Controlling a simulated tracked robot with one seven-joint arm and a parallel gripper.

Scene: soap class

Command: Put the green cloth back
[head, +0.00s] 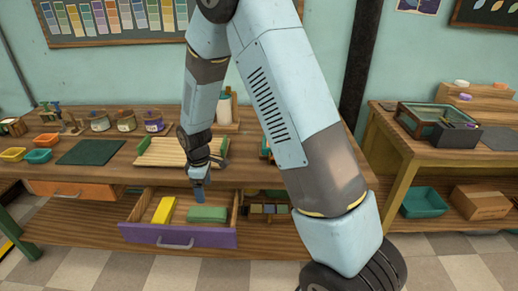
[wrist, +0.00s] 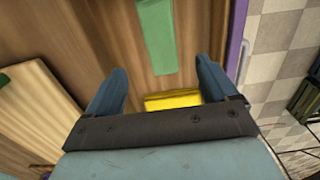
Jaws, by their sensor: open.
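The green cloth (head: 207,214), a flat folded block shape, lies in the open drawer with the purple front (head: 175,236). A yellow folded piece (head: 163,210) lies left of it in the same drawer. My gripper (head: 199,197) points down over the drawer, near the cloth's back edge. In the wrist view my gripper (wrist: 161,65) is open, with nothing held between its fingers. The green cloth (wrist: 158,38) shows beyond the fingertips, and the yellow piece (wrist: 173,100) shows nearer the palm, partly hidden by it.
The drawer hangs out below the wooden workbench (head: 120,170). On the bench are a dark green mat (head: 91,152), several jars (head: 127,120) and a slatted wooden board (head: 165,152). A closed drawer with an orange front (head: 70,190) is at left. A side table (head: 390,135) stands at right.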

